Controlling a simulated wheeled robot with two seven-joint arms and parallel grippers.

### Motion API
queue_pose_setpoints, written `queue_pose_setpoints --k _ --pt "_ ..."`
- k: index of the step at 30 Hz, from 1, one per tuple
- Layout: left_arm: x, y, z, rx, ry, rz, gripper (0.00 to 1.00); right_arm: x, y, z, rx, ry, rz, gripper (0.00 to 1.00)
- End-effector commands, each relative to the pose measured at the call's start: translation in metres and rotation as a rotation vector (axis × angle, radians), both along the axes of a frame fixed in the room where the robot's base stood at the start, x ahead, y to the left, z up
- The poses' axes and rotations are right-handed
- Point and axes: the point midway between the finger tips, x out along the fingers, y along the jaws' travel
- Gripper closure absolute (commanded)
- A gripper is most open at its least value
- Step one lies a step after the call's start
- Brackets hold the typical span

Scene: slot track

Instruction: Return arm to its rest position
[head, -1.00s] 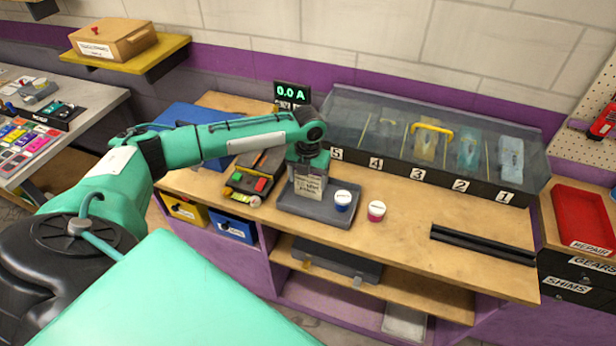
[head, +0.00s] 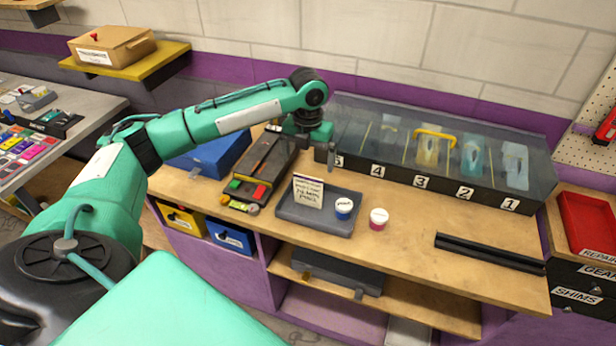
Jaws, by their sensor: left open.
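My left arm comes in from the left, a teal arm raised over the workbench. Its gripper (head: 318,158) points down above the back of the bench, near the left end of the numbered case. The jaws are open and I see nothing between them. Below and in front of it a grey tray (head: 290,214) holds a white note card (head: 308,192) and a small blue cup with a white lid (head: 344,207). The gripper is apart from the tray. My right gripper does not show.
A clear-lidded case (head: 395,180) with numbered bays and a yellow handle stands at the back. A pink cup (head: 379,219) and a black rail (head: 490,252) lie on the bench. A dark track box (head: 262,165) and blue box (head: 212,155) are under my forearm.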

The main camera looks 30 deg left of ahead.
Motion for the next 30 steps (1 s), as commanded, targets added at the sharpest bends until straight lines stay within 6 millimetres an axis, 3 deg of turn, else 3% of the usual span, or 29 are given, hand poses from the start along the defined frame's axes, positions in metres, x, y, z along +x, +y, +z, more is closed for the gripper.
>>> queue_pose_setpoints --k 7,23,26,30 --pt "0.000 0.000 0.021 -0.001 -0.001 -0.001 0.02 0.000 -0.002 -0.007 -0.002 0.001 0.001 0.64" --pt "0.000 -0.001 0.021 0.000 0.000 0.000 0.02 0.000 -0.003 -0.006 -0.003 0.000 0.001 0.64" --pt "-0.002 -0.007 0.014 -0.001 0.001 0.014 0.02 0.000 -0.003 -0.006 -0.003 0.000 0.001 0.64" --pt "-0.011 -0.035 -0.014 -0.009 -0.009 0.084 0.02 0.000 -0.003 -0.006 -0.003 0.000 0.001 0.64"
